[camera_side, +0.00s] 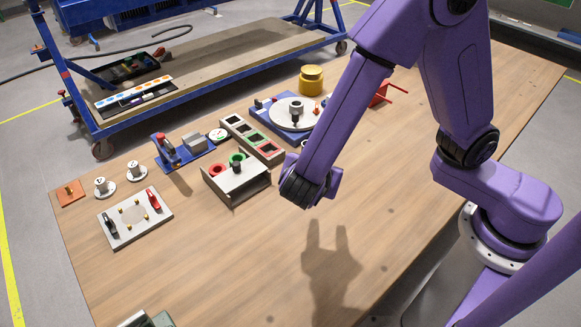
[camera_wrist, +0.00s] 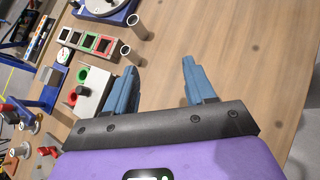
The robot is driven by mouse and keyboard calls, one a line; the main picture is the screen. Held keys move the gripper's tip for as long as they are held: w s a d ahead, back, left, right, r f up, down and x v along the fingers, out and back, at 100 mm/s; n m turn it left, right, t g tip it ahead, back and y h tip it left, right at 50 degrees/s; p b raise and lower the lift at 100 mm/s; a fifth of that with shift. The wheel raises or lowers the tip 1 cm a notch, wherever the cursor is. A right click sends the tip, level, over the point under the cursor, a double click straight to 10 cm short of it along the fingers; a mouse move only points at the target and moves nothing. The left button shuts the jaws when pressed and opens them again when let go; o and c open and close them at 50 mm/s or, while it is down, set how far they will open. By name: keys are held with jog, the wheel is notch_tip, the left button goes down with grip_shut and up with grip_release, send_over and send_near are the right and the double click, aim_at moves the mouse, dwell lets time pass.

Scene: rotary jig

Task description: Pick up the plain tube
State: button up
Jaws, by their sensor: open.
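Two small grey tubes stand on the wood table in the wrist view. One tube (camera_wrist: 136,27) is beside the blue base of the rotary jig. The other tube (camera_wrist: 128,52) is nearer, beyond the left finger and by the row of coloured frames. I cannot tell for certain which is the plain tube. In the side view, only a sliver of what may be a tube (camera_side: 304,144) shows behind my arm. My gripper (camera_wrist: 160,80) is open and empty, its blue fingers wide apart over bare table. In the side view my own arm hides the fingers; their forked shadow falls on the table.
The rotary jig (camera_side: 276,125) has a white disc. A grey box (camera_side: 238,187) with red and green rings stands left of my gripper, near a strip of coloured frames (camera_side: 252,139). A yellow canister (camera_side: 312,80) stands behind. The table's front middle is clear.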

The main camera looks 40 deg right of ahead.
jog(key=w+a+f+n+t, duration=0.2)
jog(key=a+f+n+t, duration=0.1)
jog(key=a+n, duration=0.15)
jog(key=shift+m+h, duration=0.3)
jog(key=shift+m, duration=0.05)
jog(key=x, duration=1)
jog(key=shift+w+a, duration=0.1)
jog(key=shift+w, duration=0.3)
jog(key=shift+x, duration=3)
jog(key=shift+w+a, duration=0.1)
grip_shut()
